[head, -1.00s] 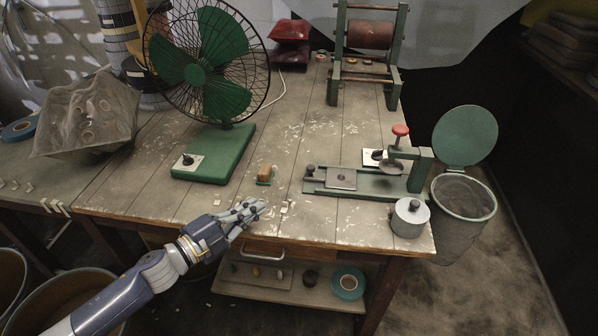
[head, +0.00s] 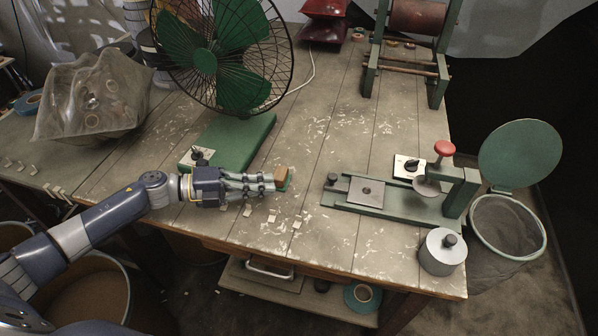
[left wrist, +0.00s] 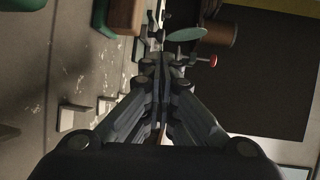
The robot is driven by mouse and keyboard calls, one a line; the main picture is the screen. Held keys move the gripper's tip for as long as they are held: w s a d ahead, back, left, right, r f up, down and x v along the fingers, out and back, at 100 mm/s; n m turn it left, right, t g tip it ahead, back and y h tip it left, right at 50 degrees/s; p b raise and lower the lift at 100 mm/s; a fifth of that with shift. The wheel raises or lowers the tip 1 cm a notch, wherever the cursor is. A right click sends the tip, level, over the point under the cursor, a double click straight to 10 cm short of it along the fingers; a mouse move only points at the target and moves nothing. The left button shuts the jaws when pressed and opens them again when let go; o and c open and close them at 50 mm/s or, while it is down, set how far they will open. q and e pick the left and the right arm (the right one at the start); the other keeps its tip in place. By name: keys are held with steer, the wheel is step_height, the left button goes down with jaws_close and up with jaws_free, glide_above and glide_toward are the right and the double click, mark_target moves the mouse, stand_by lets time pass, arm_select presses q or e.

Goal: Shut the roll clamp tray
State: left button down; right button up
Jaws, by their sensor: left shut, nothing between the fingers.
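The roll clamp is a green fixture (head: 425,206) near the table's right front corner, with a red knob (head: 444,148) on its upright. What looks like its tray, a grey metal plate (head: 366,191) with a dark centre hole, lies at the left part of the base, out from under the upright. A small black knob (head: 332,178) stands at the base's left end. The red knob also shows in the left wrist view (left wrist: 213,61). My left gripper (head: 274,184) is shut and empty, pointing right, apart from the clamp and to its left. My right gripper is out of view.
A brown block (head: 281,174) is right by my left fingertips. A green fan (head: 215,60) stands behind my forearm. A grey cylinder (head: 441,252) stands in front of the clamp, and a mesh bin (head: 508,227) is beyond the table's right edge. Tabletop between gripper and clamp is mostly clear.

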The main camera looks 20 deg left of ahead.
mark_target(373, 204)
arm_select(q)
steer(key=x, duration=0.2)
steer(key=p+x, duration=0.1)
steer(key=x, duration=0.3)
steer(key=shift+s+d+r, duration=0.15)
steer(key=shift+d+r, duration=0.1)
steer(key=shift+d, duration=0.1)
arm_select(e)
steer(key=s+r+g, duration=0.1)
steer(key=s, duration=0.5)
arm_select(q)
steer(key=p+x, duration=0.1)
steer(key=x, duration=0.5)
steer(key=shift+d+f, duration=0.15)
steer(key=shift+w+d+f, duration=0.1)
steer(key=shift+w+d, duration=0.05)
steer(key=shift+w, duration=0.1)
steer(key=shift+d+p, duration=0.2)
steer(key=shift+p, duration=0.1)
steer(key=d+p, duration=0.2)
steer(key=d, duration=1.1)
steer(key=shift+s+d, duration=0.1)
steer(key=shift+d, duration=0.05)
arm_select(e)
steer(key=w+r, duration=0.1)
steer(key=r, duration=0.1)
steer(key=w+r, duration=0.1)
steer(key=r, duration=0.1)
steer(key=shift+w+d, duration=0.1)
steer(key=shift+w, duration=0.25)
